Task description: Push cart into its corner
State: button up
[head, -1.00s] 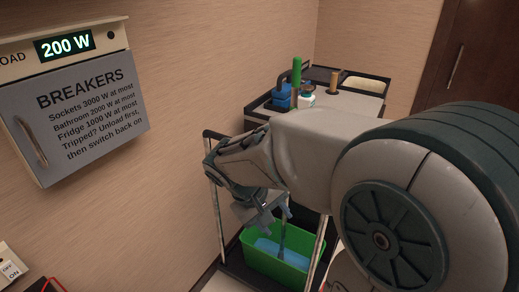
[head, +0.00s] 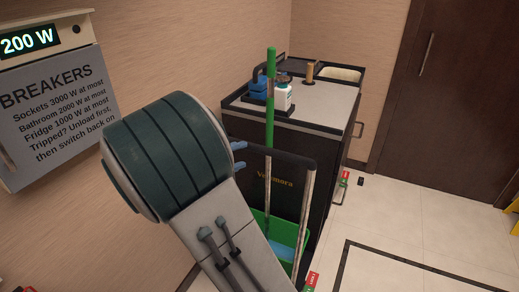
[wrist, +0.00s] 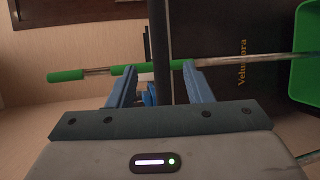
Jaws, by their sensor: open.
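The dark service cart (head: 262,188) stands in the wall corner area, with a grey top and gold lettering on its near end. Its black handle bar (head: 285,157) juts toward me on pale posts and also shows upright in the wrist view (wrist: 160,40). My gripper (head: 239,156) is at the bar's left end, partly hidden behind my arm. In the wrist view my gripper (wrist: 160,78) is open, one blue finger on each side of the bar. I cannot tell whether they touch it. A green mop handle (head: 270,90) stands beside the bar.
A green bucket (head: 262,222) with blue content sits low at the cart's near end. A bottle (head: 282,96) and blue container (head: 258,87) stand on top. Red-green tags (head: 345,178) show near the floor. Tiled floor right is mostly clear, before a brown door (head: 450,100).

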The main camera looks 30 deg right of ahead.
aim_at(256, 150)
jog(key=x, duration=0.8)
jog(key=shift+d, duration=0.2)
grip_shut()
